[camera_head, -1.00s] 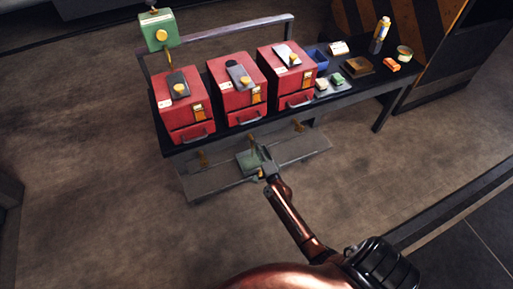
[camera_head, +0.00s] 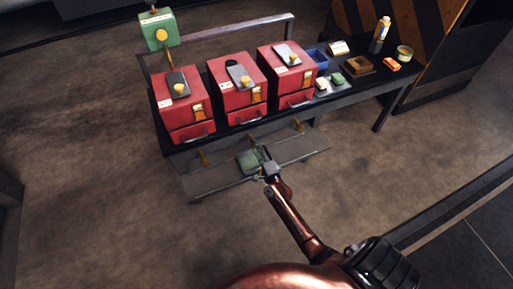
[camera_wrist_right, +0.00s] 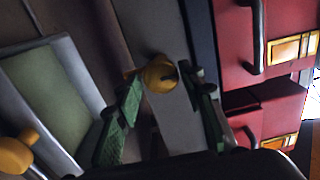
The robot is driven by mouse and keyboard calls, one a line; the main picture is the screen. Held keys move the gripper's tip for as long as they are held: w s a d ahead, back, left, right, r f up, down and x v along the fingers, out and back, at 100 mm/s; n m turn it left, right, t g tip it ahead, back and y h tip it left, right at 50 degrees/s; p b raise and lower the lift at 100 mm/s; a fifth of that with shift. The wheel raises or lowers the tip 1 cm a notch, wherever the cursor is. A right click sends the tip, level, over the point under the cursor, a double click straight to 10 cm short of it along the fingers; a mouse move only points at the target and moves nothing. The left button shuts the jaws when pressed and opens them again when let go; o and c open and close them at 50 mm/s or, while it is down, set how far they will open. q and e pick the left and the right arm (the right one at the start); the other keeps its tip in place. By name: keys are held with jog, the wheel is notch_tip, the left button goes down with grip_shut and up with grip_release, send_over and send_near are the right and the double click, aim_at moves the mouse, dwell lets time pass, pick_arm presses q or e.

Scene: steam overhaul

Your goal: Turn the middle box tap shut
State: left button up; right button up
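Three red boxes stand in a row on a dark bench; the middle box (camera_head: 236,98) has a grey slide and a yellow knob on top. The middle tap is largely hidden by my right gripper (camera_head: 265,160) in the head view. In the right wrist view my right gripper (camera_wrist_right: 165,115) is open, and a round yellow tap (camera_wrist_right: 160,73) lies ahead between its fingers, with no clear contact. My left gripper is out of view.
A grey shelf (camera_head: 220,183) runs low under the bench, with a pale green panel (camera_head: 248,162) beside my gripper. A green box (camera_head: 158,30) stands behind on the left. A blue bin (camera_head: 318,58) and small items lie on the bench's right. Floor in front is clear.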

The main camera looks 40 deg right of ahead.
jog(key=shift+o, duration=0.9)
jog(key=shift+s, duration=0.1)
jog(key=v, duration=1.1)
jog(key=shift+s+a, duration=0.2)
jog(key=shift+s, duration=0.15)
